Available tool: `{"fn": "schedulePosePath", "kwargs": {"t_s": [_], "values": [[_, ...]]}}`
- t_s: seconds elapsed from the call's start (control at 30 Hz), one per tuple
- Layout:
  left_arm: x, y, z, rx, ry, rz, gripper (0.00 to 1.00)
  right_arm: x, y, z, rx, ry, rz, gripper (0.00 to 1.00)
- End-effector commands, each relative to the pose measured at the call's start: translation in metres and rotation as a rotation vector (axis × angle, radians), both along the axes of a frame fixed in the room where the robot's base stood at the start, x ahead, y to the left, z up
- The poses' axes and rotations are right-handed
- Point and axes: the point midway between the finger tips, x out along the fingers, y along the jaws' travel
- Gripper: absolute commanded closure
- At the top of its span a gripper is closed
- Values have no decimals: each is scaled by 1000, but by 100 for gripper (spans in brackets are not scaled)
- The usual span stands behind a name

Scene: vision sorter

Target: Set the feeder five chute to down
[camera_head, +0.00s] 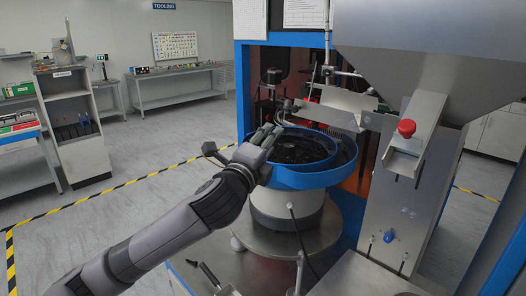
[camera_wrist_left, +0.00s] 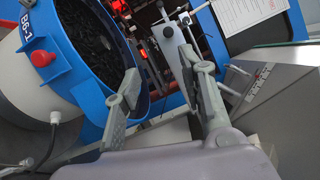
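A metal chute (camera_head: 418,140) slopes down under a large grey hopper at the right of the head view, with a red knob (camera_head: 406,128) near its lower end. I cannot read a number on it. My left gripper (camera_head: 268,135) is over the near rim of a blue bowl feeder (camera_head: 300,180), left of the chute and apart from it. In the left wrist view the two fingers (camera_wrist_left: 160,68) are spread with nothing between them. The blue bowl there (camera_wrist_left: 75,75) has a label reading B6-1 and a red knob (camera_wrist_left: 43,58). My right gripper is out of view.
The bowl stands on a white base (camera_head: 285,208) on a round metal plate (camera_head: 270,240). A blue frame post (camera_head: 243,90) rises behind it. A metal panel with a blue knob (camera_head: 389,236) stands at the right. Floor at the left is open, with a shelf unit (camera_head: 75,120) beyond.

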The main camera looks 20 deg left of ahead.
Motion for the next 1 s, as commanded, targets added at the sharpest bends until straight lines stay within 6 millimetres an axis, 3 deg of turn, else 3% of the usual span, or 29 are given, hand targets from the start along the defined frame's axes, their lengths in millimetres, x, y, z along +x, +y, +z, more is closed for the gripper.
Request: {"fn": "schedulePosePath", "kwargs": {"t_s": [0.4,1.0], "values": [[-26,1,-7,1,-1,0,62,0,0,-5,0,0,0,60],[-27,1,-7,0,-1,1,62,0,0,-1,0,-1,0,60]]}}
